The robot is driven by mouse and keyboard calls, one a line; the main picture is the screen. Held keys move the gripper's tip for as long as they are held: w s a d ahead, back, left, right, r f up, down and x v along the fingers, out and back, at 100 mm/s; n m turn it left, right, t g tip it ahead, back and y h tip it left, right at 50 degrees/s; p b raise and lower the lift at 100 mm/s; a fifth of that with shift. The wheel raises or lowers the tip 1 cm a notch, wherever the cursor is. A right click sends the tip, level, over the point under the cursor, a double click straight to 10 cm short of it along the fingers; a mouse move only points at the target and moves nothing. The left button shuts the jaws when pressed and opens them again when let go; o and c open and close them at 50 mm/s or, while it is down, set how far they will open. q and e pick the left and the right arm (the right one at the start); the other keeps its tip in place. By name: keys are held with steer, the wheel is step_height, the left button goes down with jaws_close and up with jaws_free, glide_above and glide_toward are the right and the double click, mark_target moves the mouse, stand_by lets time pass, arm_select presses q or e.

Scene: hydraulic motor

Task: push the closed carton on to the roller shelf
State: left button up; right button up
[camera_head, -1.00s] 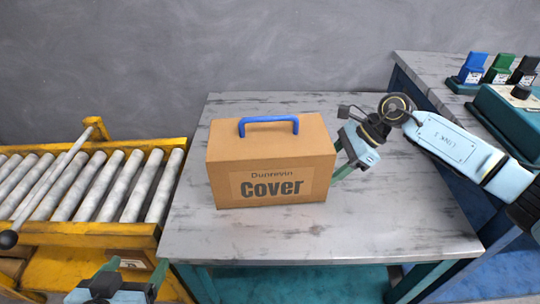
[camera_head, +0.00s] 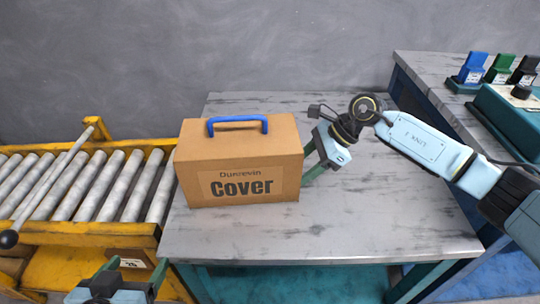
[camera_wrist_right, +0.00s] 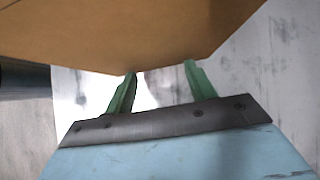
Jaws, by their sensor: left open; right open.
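The closed carton (camera_head: 240,165) is brown, marked "Dunrevin Cover", with a blue handle on top. It stands upright on the left part of the grey table (camera_head: 370,215), close to the roller shelf (camera_head: 100,185). My right gripper (camera_head: 309,165) is at the carton's right side, fingers pointing at it. In the right wrist view the two green fingers (camera_wrist_right: 158,82) are apart with nothing between them, their tips at the carton's side (camera_wrist_right: 130,35). Whether both tips touch is unclear. My left gripper (camera_head: 135,270) is open and empty at the bottom left, in front of the shelf.
The roller shelf has a yellow frame and a grey bar with a black knob (camera_head: 9,239) lying across its left part. A second table at the right holds blue, green and black items (camera_head: 498,68) and a teal box.

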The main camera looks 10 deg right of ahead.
steer(key=shift+w+a, duration=0.1)
steer(key=shift+a, duration=0.45)
steer(key=shift+w+a+b, duration=0.15)
steer(key=shift+w+a, duration=0.2)
steer(key=shift+a, duration=0.95)
steer(key=shift+w+a+b, duration=0.1)
steer(key=shift+w+a, duration=0.25)
steer(key=shift+a, duration=0.9)
steer(key=shift+w+a+b, duration=0.15)
steer(key=shift+w+a, duration=0.2)
steer(key=shift+a, duration=1.05)
steer(key=shift+w+a+b, duration=0.35)
steer(key=shift+a, duration=0.9)
steer(key=shift+w+a+b, duration=0.3)
steer(key=shift+w+a, duration=0.05)
steer(key=shift+a, duration=0.9)
steer(key=shift+w+a+b, duration=0.35)
steer(key=shift+a, duration=1)
